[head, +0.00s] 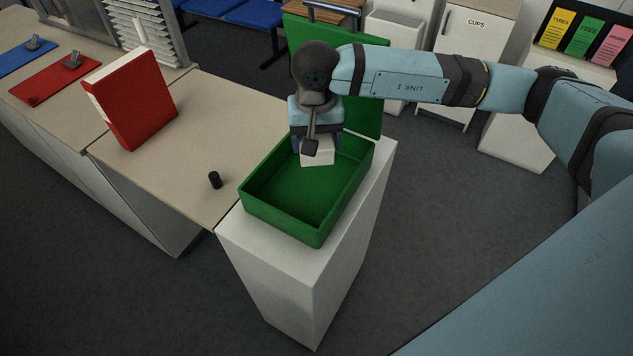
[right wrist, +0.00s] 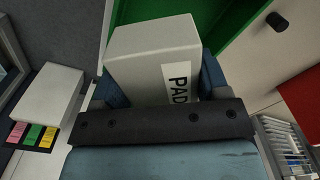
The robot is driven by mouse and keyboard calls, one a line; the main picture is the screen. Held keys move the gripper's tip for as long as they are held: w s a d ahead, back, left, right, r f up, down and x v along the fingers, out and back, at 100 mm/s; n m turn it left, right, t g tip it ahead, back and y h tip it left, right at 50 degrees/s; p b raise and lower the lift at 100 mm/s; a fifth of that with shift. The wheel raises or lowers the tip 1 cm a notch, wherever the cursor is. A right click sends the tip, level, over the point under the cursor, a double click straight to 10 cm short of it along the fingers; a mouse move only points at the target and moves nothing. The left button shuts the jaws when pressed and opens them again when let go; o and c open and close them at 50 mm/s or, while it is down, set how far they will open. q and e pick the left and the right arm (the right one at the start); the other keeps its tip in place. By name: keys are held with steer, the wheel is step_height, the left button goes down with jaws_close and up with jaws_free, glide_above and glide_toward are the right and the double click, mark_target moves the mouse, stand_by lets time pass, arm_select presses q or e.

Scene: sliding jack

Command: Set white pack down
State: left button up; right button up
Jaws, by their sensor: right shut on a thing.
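My right gripper (head: 316,146) is shut on the white pack (head: 318,157), at the far end of the open green case (head: 282,223). In the right wrist view the white pack (right wrist: 147,52) sits between the blue fingers and carries a dark-lettered label that reads "PAD", partly cut off by the gripper. The pack appears to be at or inside the case's far end; I cannot tell whether it touches the floor. The rest of the case floor is bare. My left gripper is not in view.
The case stands on a white pedestal (head: 283,280). The counter (head: 170,180) to its left holds a red binder (head: 132,98) and a small black cylinder (head: 214,180). Behind stand a cabinet marked "CUPS" (head: 463,55) and a rack of coloured leaflets (head: 583,38).

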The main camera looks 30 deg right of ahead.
steer(key=w+m+b, duration=0.1)
steer(key=m, duration=0.1)
steer(key=d+m+b, duration=0.1)
steer(key=shift+w+d+m, duration=0.2)
steer(key=shift+w+m, duration=0.15)
steer(key=shift+m, duration=0.05)
steer(key=shift+w+d+r+m+b, duration=0.2)
steer(key=shift+m+b, duration=0.15)
steer(key=shift+m, duration=0.45)
steer(key=shift+w+d+r+m+b, duration=0.2)
steer(key=shift+r+m+b, duration=0.1)
steer(key=shift+m, duration=0.4)
steer(key=shift+f, duration=0.3)
steer(key=p, duration=0.3)
glide_above(319, 193)
step_height(319, 193, down, 15)
steer(key=shift+r, duration=0.1)
step_height(319, 193, down, 4)
steer(key=shift+f+p, duration=0.2)
steer(key=shift+p, duration=0.2)
steer(key=shift+f, duration=0.1)
steer(key=o, duration=0.9)
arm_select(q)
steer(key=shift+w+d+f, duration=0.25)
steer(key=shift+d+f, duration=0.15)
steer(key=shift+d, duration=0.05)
arm_select(e)
steer(key=shift+o, duration=0.2)
